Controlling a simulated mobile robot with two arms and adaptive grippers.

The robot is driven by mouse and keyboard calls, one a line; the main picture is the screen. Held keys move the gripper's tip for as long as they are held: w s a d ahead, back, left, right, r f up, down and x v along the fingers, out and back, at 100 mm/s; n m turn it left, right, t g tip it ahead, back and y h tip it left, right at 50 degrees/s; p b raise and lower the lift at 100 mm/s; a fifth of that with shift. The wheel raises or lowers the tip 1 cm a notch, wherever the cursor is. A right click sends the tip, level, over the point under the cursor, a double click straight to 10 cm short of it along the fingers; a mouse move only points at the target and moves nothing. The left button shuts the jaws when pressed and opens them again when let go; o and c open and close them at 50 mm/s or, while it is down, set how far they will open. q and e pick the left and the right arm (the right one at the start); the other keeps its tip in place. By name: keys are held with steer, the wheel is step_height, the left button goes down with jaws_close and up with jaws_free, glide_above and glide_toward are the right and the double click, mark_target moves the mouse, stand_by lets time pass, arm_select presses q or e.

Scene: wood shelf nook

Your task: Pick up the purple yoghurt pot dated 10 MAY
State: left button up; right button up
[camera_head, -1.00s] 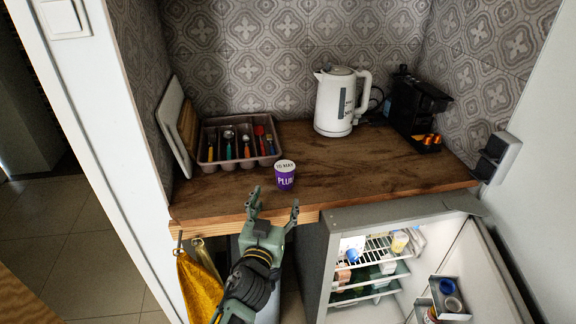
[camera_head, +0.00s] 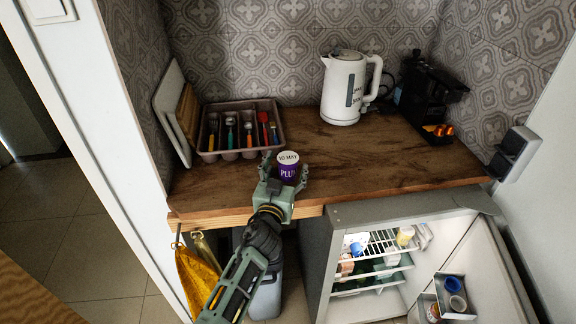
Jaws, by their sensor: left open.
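The purple yoghurt pot (camera_head: 288,168) stands upright on the wooden counter, with a white lid reading 10 MAY and "PLU" visible on its side. My left gripper (camera_head: 285,167) is open at the counter's front, with one finger on each side of the pot. Its palm hides the pot's lower part. I cannot tell whether the fingers touch it. My right gripper is not in view.
A cutlery tray (camera_head: 240,130) stands behind the pot to the left. A white kettle (camera_head: 343,88) and a black coffee machine (camera_head: 425,95) stand at the back right. An open fridge (camera_head: 385,265) is below the counter. The counter right of the pot is clear.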

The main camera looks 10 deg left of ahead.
arm_select(q)
steer(key=shift+w, duration=0.8)
steer(key=c, duration=1.3)
